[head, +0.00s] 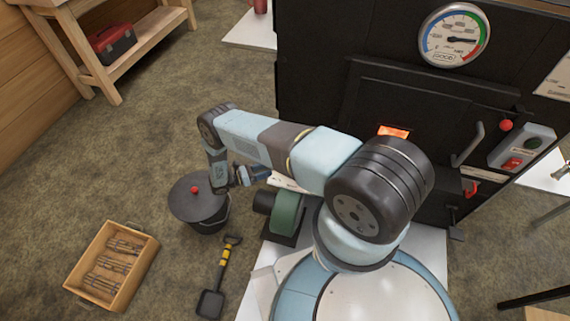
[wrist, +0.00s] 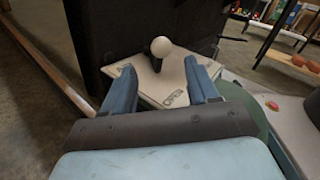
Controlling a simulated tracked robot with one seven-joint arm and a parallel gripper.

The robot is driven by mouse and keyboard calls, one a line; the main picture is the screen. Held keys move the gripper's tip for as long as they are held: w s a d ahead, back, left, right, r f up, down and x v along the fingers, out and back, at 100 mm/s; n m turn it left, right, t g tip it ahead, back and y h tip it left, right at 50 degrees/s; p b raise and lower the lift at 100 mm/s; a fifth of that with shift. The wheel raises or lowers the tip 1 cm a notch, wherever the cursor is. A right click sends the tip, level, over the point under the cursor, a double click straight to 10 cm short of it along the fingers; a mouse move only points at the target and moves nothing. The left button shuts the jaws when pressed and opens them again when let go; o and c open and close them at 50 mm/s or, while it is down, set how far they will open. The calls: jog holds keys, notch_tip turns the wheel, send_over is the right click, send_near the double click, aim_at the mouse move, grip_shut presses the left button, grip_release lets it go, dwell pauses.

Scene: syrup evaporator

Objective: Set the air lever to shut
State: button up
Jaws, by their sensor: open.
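The air lever (wrist: 161,47) shows in the wrist view as a pale round knob on a short dark stem. It stands over a cream plate (wrist: 150,90) lettered OPEN on its near right part; other lettering at the upper left is too small to read. My gripper (wrist: 160,78) is open, its two blue fingers on either side of the plate in the picture. The knob appears beyond the fingertips, between them, with no contact visible. In the head view my gripper (head: 262,173) is low beside the evaporator (head: 310,60); the knob cannot be made out there.
A green blower (head: 287,212) sits close to my gripper. A lidded black pot (head: 198,200), a small shovel (head: 220,275) and a wooden crate (head: 110,265) stand on the floor to the left. The evaporator's dark wall rises just behind the lever.

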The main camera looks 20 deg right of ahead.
jog(key=d, duration=1.1)
jog(key=shift+d, duration=0.2)
grip_shut()
jog(key=shift+w, duration=0.1)
jog(key=shift+a, duration=0.3)
jog(key=shift+d, duration=0.1)
